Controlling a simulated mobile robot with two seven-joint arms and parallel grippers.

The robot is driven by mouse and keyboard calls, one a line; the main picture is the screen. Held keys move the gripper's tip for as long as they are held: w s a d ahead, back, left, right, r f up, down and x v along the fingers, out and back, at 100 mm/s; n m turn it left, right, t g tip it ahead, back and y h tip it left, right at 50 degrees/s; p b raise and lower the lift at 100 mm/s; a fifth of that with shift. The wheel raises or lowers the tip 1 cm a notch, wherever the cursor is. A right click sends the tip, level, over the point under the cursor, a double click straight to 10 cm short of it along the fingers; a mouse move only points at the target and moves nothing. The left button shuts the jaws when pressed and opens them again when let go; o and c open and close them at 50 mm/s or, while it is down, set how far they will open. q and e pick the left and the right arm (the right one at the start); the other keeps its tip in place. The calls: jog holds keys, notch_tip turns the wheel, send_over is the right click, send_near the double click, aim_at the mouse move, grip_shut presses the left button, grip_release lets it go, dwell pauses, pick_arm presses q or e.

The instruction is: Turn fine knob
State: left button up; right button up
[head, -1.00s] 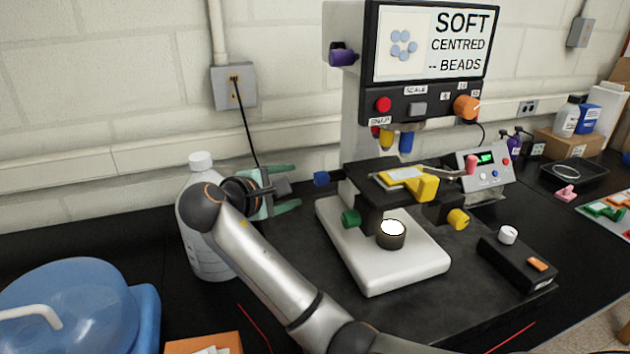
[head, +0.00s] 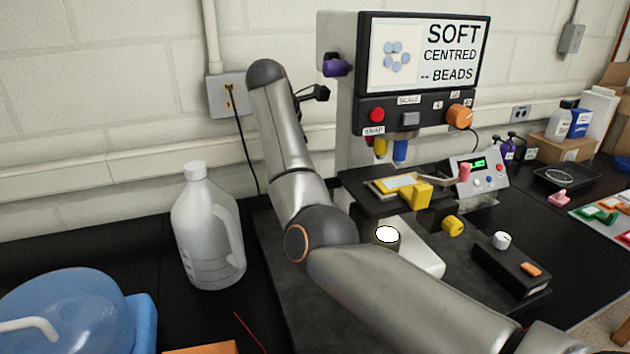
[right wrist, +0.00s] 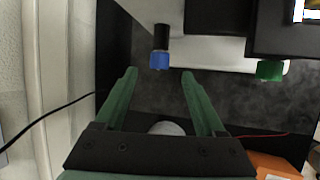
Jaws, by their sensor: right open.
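The microscope has a screen reading "SOFT CENTRED BEADS" (head: 424,58). In the right wrist view a blue knob (right wrist: 159,61) on a dark shaft and a green knob (right wrist: 270,70) show on its side; my arm hides both in the head view. A purple knob (head: 336,66) is beside the screen, a yellow knob (head: 453,227) low on the right. I cannot tell which is the fine knob. My right gripper (right wrist: 158,74) is open and empty, its green fingertips either side of the blue knob in the picture, apparently short of it. My left gripper is out of view.
A white jug (head: 208,230) stands left of my right arm. A blue container (head: 65,310) is at front left. A wall socket with a black cable (head: 236,130) is behind. A black control box (head: 512,265) lies right of the microscope.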

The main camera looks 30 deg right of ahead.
jog(key=shift+p+x, duration=0.5)
jog(key=shift+x, duration=3.25)
jog(key=shift+a+f, duration=0.1)
jog(key=shift+a, duration=0.05)
grip_shut()
